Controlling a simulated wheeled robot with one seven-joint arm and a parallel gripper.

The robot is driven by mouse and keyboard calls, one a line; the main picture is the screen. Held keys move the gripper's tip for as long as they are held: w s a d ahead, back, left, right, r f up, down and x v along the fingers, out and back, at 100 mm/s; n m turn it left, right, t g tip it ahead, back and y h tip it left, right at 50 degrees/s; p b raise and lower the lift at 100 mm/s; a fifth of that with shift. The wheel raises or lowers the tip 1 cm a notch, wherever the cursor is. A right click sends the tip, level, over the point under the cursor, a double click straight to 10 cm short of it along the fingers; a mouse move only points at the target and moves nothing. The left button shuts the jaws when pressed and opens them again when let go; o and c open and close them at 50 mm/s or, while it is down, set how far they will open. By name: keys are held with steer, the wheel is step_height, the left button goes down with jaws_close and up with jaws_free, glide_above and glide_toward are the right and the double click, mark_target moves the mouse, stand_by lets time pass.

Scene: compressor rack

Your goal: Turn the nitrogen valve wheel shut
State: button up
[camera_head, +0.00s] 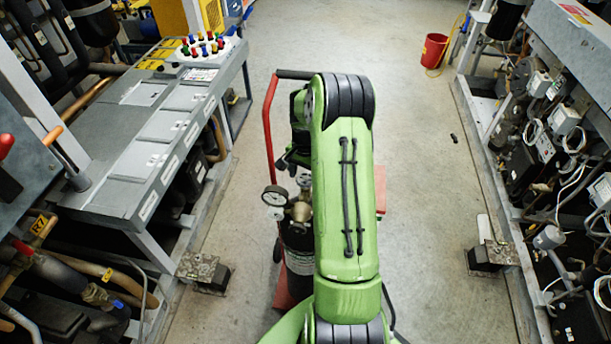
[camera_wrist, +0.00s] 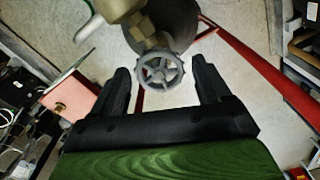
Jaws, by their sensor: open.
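The nitrogen valve wheel (camera_wrist: 160,70) is a small grey spoked handwheel in the wrist view, joined to a brass valve body (camera_wrist: 118,10). My gripper (camera_wrist: 162,80) is open, with one black finger on each side of the wheel and a gap on both sides. I cannot tell how far the wheel is in depth from the fingertips. In the head view, the dark nitrogen cylinder (camera_head: 298,245) stands upright on a red hand cart (camera_head: 268,125), with pressure gauges (camera_head: 275,196) and brass fittings (camera_head: 299,211) at its top. My green arm hides the wheel there.
Grey cabinets (camera_head: 130,150) with pipework line the left side. A compressor rack (camera_head: 560,130) lines the right. A red bucket (camera_head: 434,50) stands at the back. The concrete floor between is mostly clear, with a small black object (camera_head: 454,138) on it. Red cart bars run close by in the wrist view.

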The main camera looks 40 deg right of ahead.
steer(key=n, duration=1.3)
steer(key=shift+b, duration=0.3)
steer(key=n, duration=0.3)
steer(key=shift+c, duration=0.2)
steer(key=c, duration=0.7)
